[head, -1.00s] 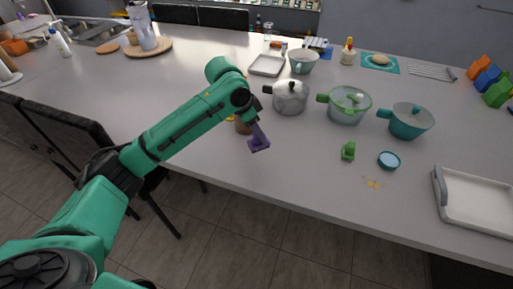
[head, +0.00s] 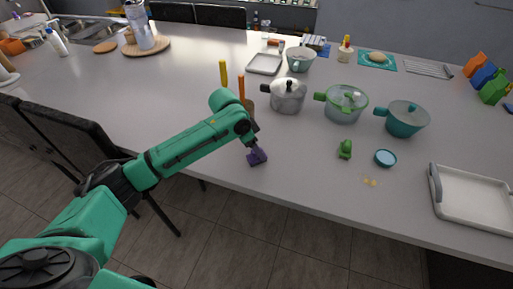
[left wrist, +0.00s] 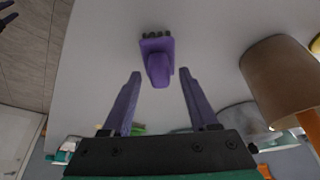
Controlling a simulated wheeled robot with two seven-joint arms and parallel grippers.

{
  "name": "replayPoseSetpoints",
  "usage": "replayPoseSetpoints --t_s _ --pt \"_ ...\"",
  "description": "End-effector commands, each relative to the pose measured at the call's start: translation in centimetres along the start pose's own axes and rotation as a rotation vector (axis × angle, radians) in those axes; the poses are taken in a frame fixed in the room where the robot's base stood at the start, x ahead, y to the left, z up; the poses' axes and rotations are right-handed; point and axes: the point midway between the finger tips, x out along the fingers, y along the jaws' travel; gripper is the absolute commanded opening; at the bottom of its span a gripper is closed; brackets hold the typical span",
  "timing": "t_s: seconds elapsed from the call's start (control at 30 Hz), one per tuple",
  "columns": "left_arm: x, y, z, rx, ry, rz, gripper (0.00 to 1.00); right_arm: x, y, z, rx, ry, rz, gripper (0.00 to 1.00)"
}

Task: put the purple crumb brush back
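The purple crumb brush (left wrist: 158,62) has a short handle and dark bristles. In the left wrist view it lies between and just beyond my left gripper's spread purple fingertips (left wrist: 160,76), with a gap on each side. In the head view my left gripper (head: 257,157) is low over the counter's front edge. There its purple fingers and the brush blend together, so I cannot separate them. Two dark finger-like shapes (left wrist: 7,12) at the wrist view's top left corner may be my right gripper, too cut off to judge.
Pots (head: 288,96), a green object (head: 345,149), a small blue dish (head: 385,158), yellowish crumbs (head: 370,182) and a white tray (head: 470,198) are to the right.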

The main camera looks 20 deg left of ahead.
Motion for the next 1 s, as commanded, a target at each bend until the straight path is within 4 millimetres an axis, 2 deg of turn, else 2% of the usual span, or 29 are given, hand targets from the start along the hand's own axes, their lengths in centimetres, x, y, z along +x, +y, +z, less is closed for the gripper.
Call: replayPoseSetpoints --t_s 0.13,0.23,0.37,0.5,0.63,0.77,1.0 --pt "-0.2 0.0 -0.1 0.001 0.001 -0.001 0.60 0.1 0.0 0.0 0.000 0.000 0.000 0.50" --pt "-1.4 -0.1 -0.1 0.000 0.002 -0.002 0.60 0.3 0.0 0.0 0.000 0.000 0.000 0.50" --pt "-4.5 -0.1 -0.1 0.001 0.003 -0.004 0.60 0.8 0.0 0.1 0.000 0.000 0.000 0.50" --pt "-8.5 -0.1 -0.1 0.000 0.003 -0.004 0.60 1.3 0.0 0.1 -0.001 0.000 0.000 0.50" --pt "-11.1 -0.1 -0.1 0.000 0.001 -0.002 0.60 1.5 -0.1 0.1 -0.001 0.000 0.000 0.50" --pt "-12.2 0.0 -0.1 0.000 -0.001 -0.001 0.60 1.6 -0.1 0.1 -0.001 0.000 0.000 0.50" --pt "-12.3 0.0 -0.1 0.000 -0.001 0.000 0.60 1.5 -0.1 0.1 -0.001 0.000 -0.001 0.50"
